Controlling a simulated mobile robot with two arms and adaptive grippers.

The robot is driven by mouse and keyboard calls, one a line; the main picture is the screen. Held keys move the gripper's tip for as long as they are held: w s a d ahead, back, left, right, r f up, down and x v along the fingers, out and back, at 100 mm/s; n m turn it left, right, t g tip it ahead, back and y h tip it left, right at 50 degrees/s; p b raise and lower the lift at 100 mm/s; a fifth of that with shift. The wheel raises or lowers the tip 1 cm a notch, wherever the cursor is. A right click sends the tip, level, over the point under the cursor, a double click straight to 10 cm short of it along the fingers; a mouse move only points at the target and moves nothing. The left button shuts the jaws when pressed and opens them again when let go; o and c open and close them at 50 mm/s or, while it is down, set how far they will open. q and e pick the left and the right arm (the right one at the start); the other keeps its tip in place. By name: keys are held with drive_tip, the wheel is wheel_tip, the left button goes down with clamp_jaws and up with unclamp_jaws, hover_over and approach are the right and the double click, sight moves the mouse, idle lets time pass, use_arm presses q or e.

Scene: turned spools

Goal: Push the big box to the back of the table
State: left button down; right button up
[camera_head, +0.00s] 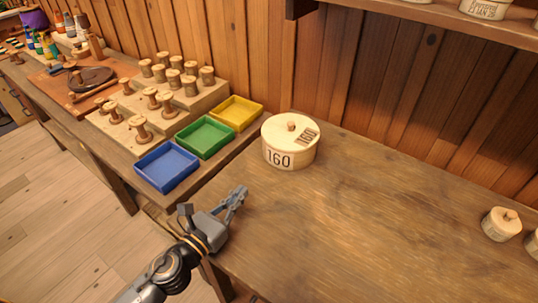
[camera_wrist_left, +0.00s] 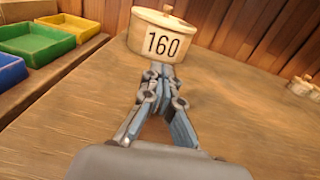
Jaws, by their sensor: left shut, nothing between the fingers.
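The big box (camera_head: 289,145) is a round, pale wooden box with a knobbed lid and the number 160 on its side. It stands upright on the wooden table (camera_head: 330,220), close to the back wall. In the left wrist view the box (camera_wrist_left: 160,38) is straight ahead, beyond the fingertips. My left gripper (camera_head: 240,192) is shut and empty, low over the table on the near side of the box. In the head view a gap shows between the fingertips and the box. The left gripper (camera_wrist_left: 160,72) also shows in its wrist view. My right gripper is in neither view.
Blue (camera_head: 166,166), green (camera_head: 206,137) and yellow (camera_head: 237,112) trays stand left of the box. Stepped stands with several wooden spools (camera_head: 140,128) are farther left. A small round box (camera_head: 501,223) is at the right. The table's middle is clear. A shelf (camera_head: 430,14) hangs at the upper right.

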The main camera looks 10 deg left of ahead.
sight(275, 154)
use_arm(q)
drive_tip(key=p+x, duration=0.2)
drive_tip(key=x, duration=1.1)
drive_tip(key=shift+w+d, duration=0.15)
drive_tip(key=shift+w, duration=0.15)
drive_tip(key=b+x, duration=0.2)
drive_tip(key=x, duration=0.8)
drive_tip(key=shift+w+d, duration=0.15)
drive_tip(key=shift+w, duration=0.1)
drive_tip(key=shift+w+d, duration=0.1)
drive_tip(key=shift+w, duration=0.2)
